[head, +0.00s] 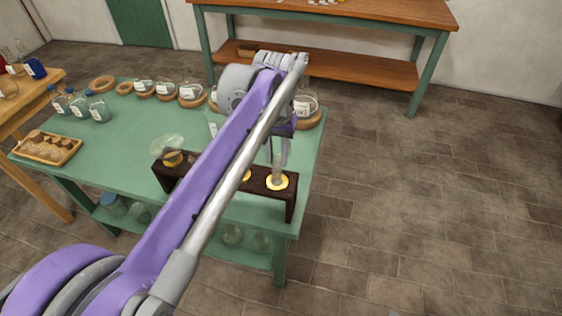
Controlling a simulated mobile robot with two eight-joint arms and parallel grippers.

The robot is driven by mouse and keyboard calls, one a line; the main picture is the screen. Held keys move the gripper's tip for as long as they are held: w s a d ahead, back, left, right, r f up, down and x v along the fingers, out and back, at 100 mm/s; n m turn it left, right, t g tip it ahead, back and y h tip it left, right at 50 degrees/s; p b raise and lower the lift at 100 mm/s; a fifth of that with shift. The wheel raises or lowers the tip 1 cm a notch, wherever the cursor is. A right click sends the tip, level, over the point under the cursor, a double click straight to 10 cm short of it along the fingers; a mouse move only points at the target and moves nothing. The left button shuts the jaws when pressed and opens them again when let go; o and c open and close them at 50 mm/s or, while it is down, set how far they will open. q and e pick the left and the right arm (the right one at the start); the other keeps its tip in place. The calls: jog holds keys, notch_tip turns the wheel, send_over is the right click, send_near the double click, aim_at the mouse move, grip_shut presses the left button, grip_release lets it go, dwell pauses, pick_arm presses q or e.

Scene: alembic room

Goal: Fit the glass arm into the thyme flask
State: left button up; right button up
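My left arm reaches over the green table, and its gripper (278,150) points down above the right end of a dark wooden rack. Whether its fingers are open or shut is too small to tell. A clear glass piece (278,171) stands upright in the rack's right yellow-ringed hole, right below the fingers; it may be the glass arm. Several labelled flasks sit on cork rings along the table's back, one (143,86) at the left and one (305,104) at the right, behind the gripper. The labels are too small to tell which is thyme. My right gripper is not in view.
The dark rack (228,179) is partly hidden by my arm; a round glass piece (166,147) stands at its left end. A wooden tray (46,148) and stoppered bottles (98,109) are at the table's left. Another workbench (340,12) stands behind. The floor at right is clear.

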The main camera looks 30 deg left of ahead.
pick_arm(q)
grip_shut()
jog(key=shift+r, duration=0.2)
jog(key=shift+r+p, duration=2.05)
jog(key=shift+r, duration=0.6)
